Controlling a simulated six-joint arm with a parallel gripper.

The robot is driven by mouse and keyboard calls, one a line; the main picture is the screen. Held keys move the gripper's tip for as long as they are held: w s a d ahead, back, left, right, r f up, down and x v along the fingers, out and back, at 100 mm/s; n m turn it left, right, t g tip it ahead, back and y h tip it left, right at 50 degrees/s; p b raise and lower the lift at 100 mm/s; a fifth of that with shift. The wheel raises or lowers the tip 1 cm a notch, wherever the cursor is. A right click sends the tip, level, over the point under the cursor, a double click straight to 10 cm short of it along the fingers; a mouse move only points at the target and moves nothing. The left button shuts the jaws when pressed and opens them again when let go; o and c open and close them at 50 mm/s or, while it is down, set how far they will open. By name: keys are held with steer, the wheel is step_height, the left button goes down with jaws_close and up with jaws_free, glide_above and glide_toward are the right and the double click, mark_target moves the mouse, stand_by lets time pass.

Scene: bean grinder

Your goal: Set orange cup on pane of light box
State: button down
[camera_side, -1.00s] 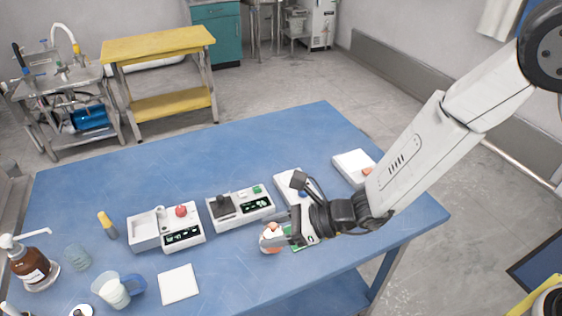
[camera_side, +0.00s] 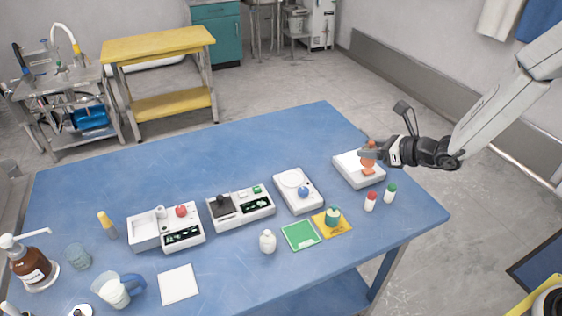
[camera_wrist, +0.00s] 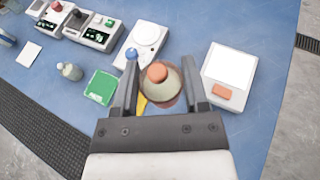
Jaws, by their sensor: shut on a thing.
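The light box (camera_side: 350,170) is a flat white box at the right of the blue table. Its white pane (camera_wrist: 229,68) and an orange-red patch (camera_wrist: 222,91) show in the wrist view. My gripper (camera_side: 369,152) is above the table by the light box's far side in the side view. It is shut on the orange cup (camera_wrist: 157,72), which shows an orange top over a pale, rounded body between the fingers (camera_wrist: 155,98). In the wrist view the light box is right of the cup. The fingers partly hide the cup in the side view; its exact height cannot be told.
A white device with a round plate (camera_side: 292,179) stands left of the light box. Red-capped (camera_side: 371,201) and green-capped (camera_side: 390,193) vials stand in front. A teal object (camera_side: 333,215) sits on a yellow pad, beside a green pad (camera_side: 300,235) and a white bottle (camera_side: 268,242).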

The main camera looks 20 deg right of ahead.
steer(key=d+m+t+h, duration=0.1)
steer(key=d, duration=0.6)
steer(key=shift+s+d+r+m+h, duration=0.2)
steer(key=shift+d+r+m+h, duration=0.1)
steer(key=shift+m+h, duration=0.1)
steer(key=shift+a, duration=0.1)
glide_above(356, 161)
steer(key=s, duration=0.2)
steer(key=f, duration=0.8)
steer(key=shift+w+a, duration=0.1)
steer(key=shift+w, duration=0.15)
steer(key=shift+w+f, duration=0.6)
steer(key=shift+f, duration=0.05)
steer(key=shift+w+f, duration=0.1)
steer(key=shift+f, duration=0.15)
steer(key=shift+w+f, duration=0.1)
steer(key=shift+f, duration=1.5)
